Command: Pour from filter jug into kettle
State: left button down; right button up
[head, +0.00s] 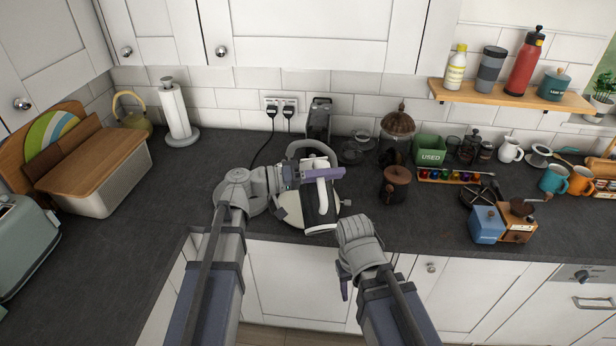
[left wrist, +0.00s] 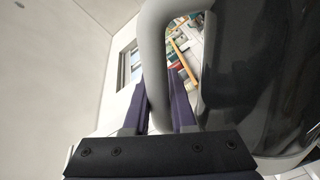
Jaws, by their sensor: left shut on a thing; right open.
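The filter jug (head: 313,196), with a dark body and a pale handle, is held above the worktop near its front middle. My left gripper (head: 318,174) is shut on its handle. In the left wrist view the pale handle (left wrist: 153,62) passes between the purple fingers, and the dark body (left wrist: 262,70) is to the right. A cream, rounded thing (head: 289,207) with a grey loop behind it sits under and around the jug. It may be the kettle, but the jug and arm hide much of it. I cannot see any water flowing. My right gripper (head: 345,290) is open and empty in front of the worktop edge.
An olive kettle-like pot (head: 131,112) and paper towel roll (head: 174,110) stand at the back left, beside a bread bin (head: 100,178). A brown-lidded pot (head: 396,186) and grinders (head: 488,224) stand to the right.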

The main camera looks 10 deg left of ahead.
aim_at(333, 207)
pick_arm(q)
jog(key=shift+w+r+n+p, duration=0.25)
jog(key=shift+r+n+p, duration=0.05)
jog(key=shift+r, duration=0.05)
dwell(2.1)
jog(key=s+f+m+b, duration=0.1)
jog(key=f+b, duration=0.1)
jog(key=s+f+m+b, duration=0.1)
jog(key=f+m+b, duration=0.1)
jog(key=s+d+f+m+b, duration=0.1)
jog(key=f+b, duration=0.1)
jog(key=shift+s+f+b, duration=0.25)
jog(key=shift+f+b, duration=0.05)
jog(key=shift+m, duration=0.5)
jog(key=shift+r, duration=0.25)
jog(key=s+d+f+m+b, duration=0.1)
jog(key=s+f+m+b, duration=0.4)
jog(key=m, duration=0.3)
jog(key=shift+s+d+f+m, duration=0.3)
jog(key=shift+f, duration=0.1)
